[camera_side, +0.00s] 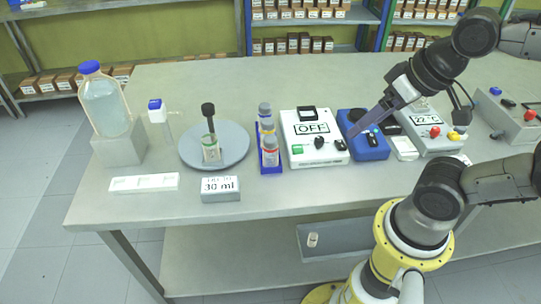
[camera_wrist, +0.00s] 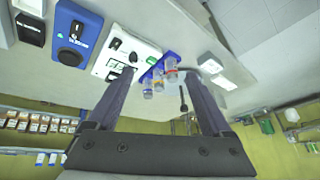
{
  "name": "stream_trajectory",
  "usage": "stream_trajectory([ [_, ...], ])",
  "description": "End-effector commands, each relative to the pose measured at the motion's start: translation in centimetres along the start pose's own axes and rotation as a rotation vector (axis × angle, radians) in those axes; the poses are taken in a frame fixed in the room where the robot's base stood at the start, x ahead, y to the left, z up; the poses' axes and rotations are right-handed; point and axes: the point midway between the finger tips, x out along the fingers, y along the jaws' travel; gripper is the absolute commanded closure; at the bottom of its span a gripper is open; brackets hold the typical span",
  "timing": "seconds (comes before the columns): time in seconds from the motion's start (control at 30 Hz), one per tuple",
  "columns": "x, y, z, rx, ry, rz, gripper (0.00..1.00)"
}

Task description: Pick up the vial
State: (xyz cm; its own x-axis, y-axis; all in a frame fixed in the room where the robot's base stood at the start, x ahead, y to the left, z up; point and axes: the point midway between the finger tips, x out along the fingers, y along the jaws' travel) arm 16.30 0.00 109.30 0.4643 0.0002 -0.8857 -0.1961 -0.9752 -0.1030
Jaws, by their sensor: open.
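Several capped vials (camera_side: 270,152) stand in a row in a blue rack (camera_side: 262,161), left of the white OFF box. In the wrist view the vials (camera_wrist: 170,74) appear between my fingertips but farther off, touching neither finger. A small vial (camera_side: 313,239) stands separately on a grey shelf below the tabletop in the side view. I cannot tell which vial is meant. My gripper (camera_side: 354,133) is open, tilted down above the blue device, to the right of the rack. In the wrist view my gripper (camera_wrist: 160,76) holds nothing between its spread fingers.
The white OFF box (camera_side: 318,150) lies between the rack and the blue device (camera_side: 366,146). Left of the rack are a round grey plate (camera_side: 236,143) with a beaker (camera_side: 211,150) and a "30 ml" display (camera_side: 221,190). A tall bottle (camera_side: 105,105) stands far left. The table's back is clear.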

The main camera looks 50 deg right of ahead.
Motion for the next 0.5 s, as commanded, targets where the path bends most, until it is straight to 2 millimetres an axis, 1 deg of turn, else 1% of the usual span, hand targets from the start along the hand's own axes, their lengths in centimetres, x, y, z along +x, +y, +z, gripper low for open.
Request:
stream_trajectory([
  [0.1, -1.1, -0.4, -1.7, 0.255, 0.010, -0.004, 0.16],
  [0.27, -1.5, -1.3, -4.8, 0.626, -0.033, 0.015, 0.16],
  [0.37, -1.1, -2.0, -7.2, 0.854, -0.070, 0.045, 0.16],
  [0.47, 0.0, -2.9, -9.8, 1.081, -0.112, 0.094, 0.16],
  [0.5, 0.8, -3.4, -10.9, 1.169, -0.129, 0.120, 0.16],
])
